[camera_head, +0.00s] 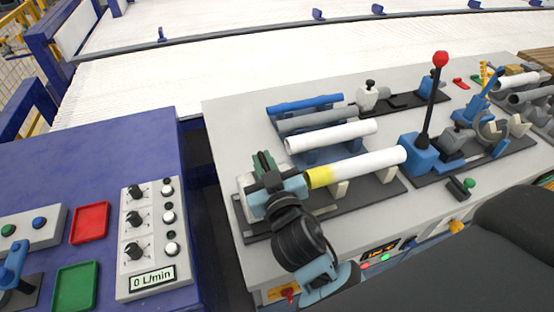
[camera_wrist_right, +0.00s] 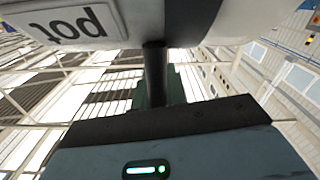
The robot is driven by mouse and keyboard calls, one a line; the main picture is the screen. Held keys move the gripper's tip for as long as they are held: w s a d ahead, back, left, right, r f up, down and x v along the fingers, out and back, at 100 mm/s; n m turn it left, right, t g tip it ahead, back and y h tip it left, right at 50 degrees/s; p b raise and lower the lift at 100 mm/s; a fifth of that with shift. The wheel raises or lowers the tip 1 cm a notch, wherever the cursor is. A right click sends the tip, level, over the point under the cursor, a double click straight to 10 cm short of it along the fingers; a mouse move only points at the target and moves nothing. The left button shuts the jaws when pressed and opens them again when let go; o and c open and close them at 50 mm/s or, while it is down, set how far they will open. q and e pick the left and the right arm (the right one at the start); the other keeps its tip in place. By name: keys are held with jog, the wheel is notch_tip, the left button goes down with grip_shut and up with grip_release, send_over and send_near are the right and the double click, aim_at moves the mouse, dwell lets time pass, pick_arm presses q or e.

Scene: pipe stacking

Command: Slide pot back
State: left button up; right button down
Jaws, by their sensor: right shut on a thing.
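The pot (camera_head: 248,182) is a pale block at the left end of the grey fixture base, mostly hidden behind my gripper. In the right wrist view its label plate reads "pot" upside down (camera_wrist_right: 72,24), close to my gripper. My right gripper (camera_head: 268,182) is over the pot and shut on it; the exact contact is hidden. A white pipe with a yellow end (camera_head: 365,164) lies level on pale supports, its yellow end beside the gripper. Its other end meets a blue block (camera_head: 420,155) with a red-knobbed lever. My left gripper is not in view.
Behind the fixture, a rack holds a blue pipe (camera_head: 305,104), a grey pipe (camera_head: 318,118) and a white pipe (camera_head: 332,136). Blue and grey clamps (camera_head: 480,125) stand at the right. A control box with knobs (camera_head: 150,235) and red and green trays sit on the left blue table.

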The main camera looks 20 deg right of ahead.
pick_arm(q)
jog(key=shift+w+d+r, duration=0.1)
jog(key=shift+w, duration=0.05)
pick_arm(e)
jog(key=shift+a, duration=0.15)
jog(key=c, duration=1.5)
grip_release()
jog(key=shift+a, duration=0.15)
jog(key=shift+s, duration=0.1)
